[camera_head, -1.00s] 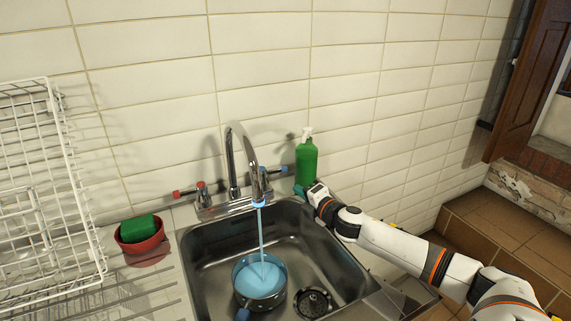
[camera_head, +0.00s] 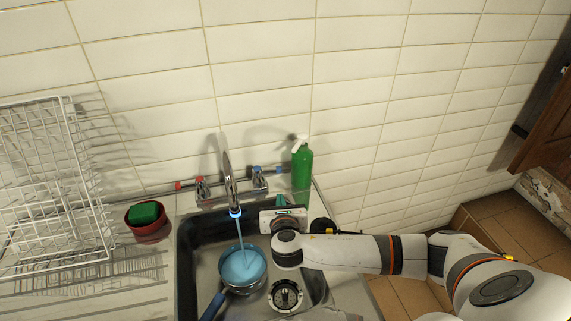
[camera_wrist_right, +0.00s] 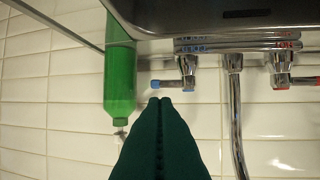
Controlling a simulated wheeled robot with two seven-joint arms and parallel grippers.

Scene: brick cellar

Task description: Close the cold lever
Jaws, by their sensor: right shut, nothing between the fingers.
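The cold lever (camera_head: 276,171) is a thin chrome handle with a blue tip, on the tap body right of the spout (camera_head: 229,182). It points right in the head view. It also shows in the right wrist view (camera_wrist_right: 166,84), an upside-down picture, with its blue tip pointing left. Blue-tinted water runs from the spout into a pan (camera_head: 243,270) in the sink. My right gripper (camera_head: 281,201) is over the sink's back right part, in front of the lever. Its dark green fingers (camera_wrist_right: 160,101) are shut and empty, apparently just short of the lever's tip. My left gripper is out of view.
A green bottle (camera_head: 302,166) stands right of the lever, close to my right gripper. The hot lever (camera_head: 190,184) with red marks is left of the spout. A red bowl with a green sponge (camera_head: 144,212) and a white rack (camera_head: 66,185) are at left.

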